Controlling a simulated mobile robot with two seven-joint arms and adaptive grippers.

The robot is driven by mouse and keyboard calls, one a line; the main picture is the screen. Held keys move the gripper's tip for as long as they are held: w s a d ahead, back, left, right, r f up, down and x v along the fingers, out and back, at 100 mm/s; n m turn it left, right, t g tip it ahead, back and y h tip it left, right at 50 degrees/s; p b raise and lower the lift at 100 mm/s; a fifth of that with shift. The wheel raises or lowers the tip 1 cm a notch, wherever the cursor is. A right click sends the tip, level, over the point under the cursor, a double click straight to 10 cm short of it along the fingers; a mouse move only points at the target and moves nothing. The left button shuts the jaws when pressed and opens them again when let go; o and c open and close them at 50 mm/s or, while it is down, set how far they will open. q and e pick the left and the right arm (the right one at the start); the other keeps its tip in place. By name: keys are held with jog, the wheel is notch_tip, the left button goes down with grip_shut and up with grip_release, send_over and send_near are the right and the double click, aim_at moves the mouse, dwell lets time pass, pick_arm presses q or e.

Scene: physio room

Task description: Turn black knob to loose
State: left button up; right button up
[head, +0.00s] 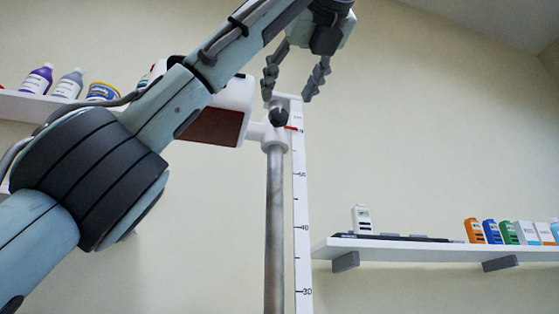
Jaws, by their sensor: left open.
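The black knob (279,117) sits on a white clamp collar (275,136) near the top of a metal post (275,230). A white scale strip (300,200) with numbers stands beside the post, and a small red pointer (291,128) lies against it. My left gripper (290,98) is open and points down, with its two dark fingers spread above and to either side of the knob in the picture. It does not appear to touch the knob. A white housing with a dark red face (214,127) joins the collar, partly hidden behind my left arm. My right gripper is not in view.
A shelf (420,250) on the right holds a white device (361,219) and several coloured bottles and boxes. A shelf (50,107) at the upper left holds bottles and a tub (102,92).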

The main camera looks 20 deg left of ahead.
aim_at(279, 113)
pick_arm(q)
jog(key=x, duration=0.6)
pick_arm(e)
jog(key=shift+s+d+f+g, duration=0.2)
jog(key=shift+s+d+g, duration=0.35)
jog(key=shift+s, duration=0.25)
pick_arm(q)
jog(key=shift+c, duration=0.4)
jog(key=c, duration=1.1)
